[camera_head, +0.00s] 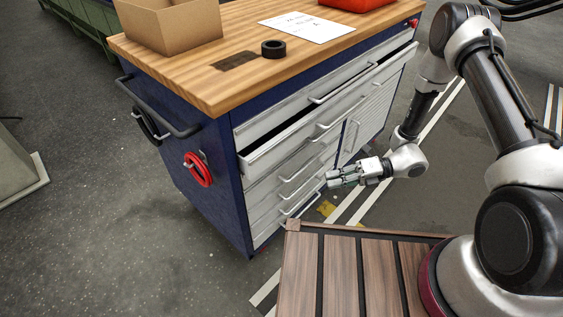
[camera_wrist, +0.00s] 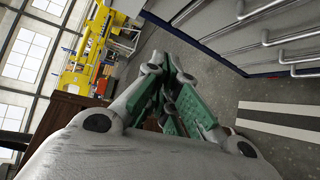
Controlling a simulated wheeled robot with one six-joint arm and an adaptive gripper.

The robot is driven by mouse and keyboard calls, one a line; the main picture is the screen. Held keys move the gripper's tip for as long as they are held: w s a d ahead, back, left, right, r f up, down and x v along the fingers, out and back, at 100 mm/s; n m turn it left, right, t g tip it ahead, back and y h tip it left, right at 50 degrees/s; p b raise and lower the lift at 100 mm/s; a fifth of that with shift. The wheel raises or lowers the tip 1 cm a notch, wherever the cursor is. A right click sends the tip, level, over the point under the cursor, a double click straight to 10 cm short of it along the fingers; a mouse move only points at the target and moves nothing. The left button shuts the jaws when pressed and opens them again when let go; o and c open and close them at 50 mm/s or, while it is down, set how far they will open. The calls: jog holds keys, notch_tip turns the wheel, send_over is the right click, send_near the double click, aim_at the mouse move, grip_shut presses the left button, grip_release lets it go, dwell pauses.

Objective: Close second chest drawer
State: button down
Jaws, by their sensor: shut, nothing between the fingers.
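The blue chest (camera_head: 205,180) has grey drawers with bar handles. The second drawer (camera_head: 290,137) from the top is pulled out, with a dark gap above its front. The top drawer (camera_head: 280,108) and the lower drawers (camera_head: 285,188) look closed. My gripper (camera_head: 332,179) is in front of the chest, lower than the second drawer and apart from it. Its green-padded fingers (camera_wrist: 168,75) are shut and empty. In the wrist view, drawer fronts with handles (camera_wrist: 285,38) show at the upper right. I cannot tell there which drawers they are.
The wooden top holds a cardboard box (camera_head: 170,22), black tape (camera_head: 273,48), a paper sheet (camera_head: 307,26) and a red bin (camera_head: 355,3). A black rail (camera_head: 160,118) and a red coil (camera_head: 198,169) are on the chest's side. My slatted deck is below; floor shows between.

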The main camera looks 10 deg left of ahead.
aim_at(279, 150)
notch_tip(279, 150, up, 5)
jog(key=w+a+m+y, duration=0.2)
jog(key=m+y, duration=0.1)
jog(key=shift+t, duration=0.3)
jog(key=shift+w+a+r, duration=0.1)
jog(key=shift+a, duration=3.1)
jog(key=shift+a+r, duration=0.1)
jog(key=shift+a, duration=3.05)
jog(key=w+a, duration=0.1)
jog(key=a, duration=0.1)
jog(key=w+a, duration=0.1)
jog(key=shift+w+a, duration=0.3)
jog(key=shift+a, duration=0.05)
jog(key=shift+w+a, duration=0.1)
jog(key=shift+w, duration=0.1)
jog(key=shift+r, duration=0.1)
